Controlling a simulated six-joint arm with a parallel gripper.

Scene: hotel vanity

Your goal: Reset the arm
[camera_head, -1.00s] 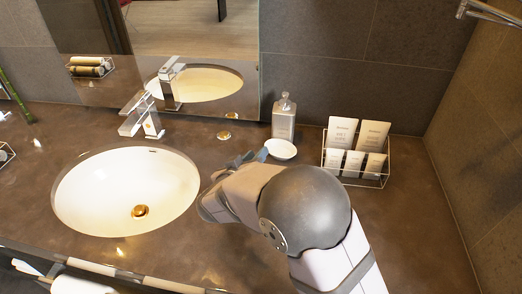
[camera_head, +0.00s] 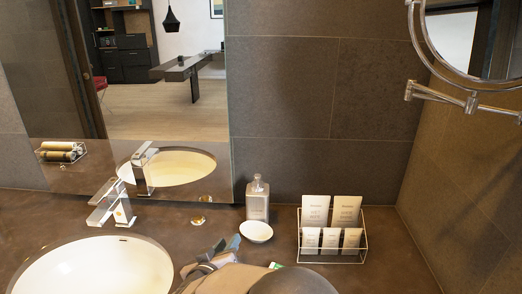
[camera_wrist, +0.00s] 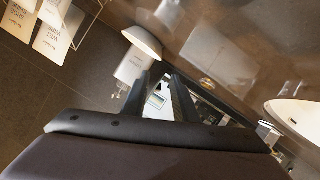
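My gripper (camera_head: 222,250) shows at the bottom middle of the head view, partly hidden by my own arm. It is over the dark counter between the sink and the small white dish. In the wrist view my gripper (camera_wrist: 157,98) has its two dark fingers apart, with nothing seen held between them. The white soap dish (camera_head: 256,231) lies in front of the glass bottle (camera_head: 257,202), just beyond the fingers. The dish also shows in the wrist view (camera_wrist: 143,40).
The sink basin (camera_head: 85,270) is at the left, with a chrome faucet (camera_head: 112,207) behind it. A wire rack (camera_head: 333,258) of several white packets stands to the right. A mirror (camera_head: 175,110) backs the counter, and a round wall mirror (camera_head: 475,45) is at upper right.

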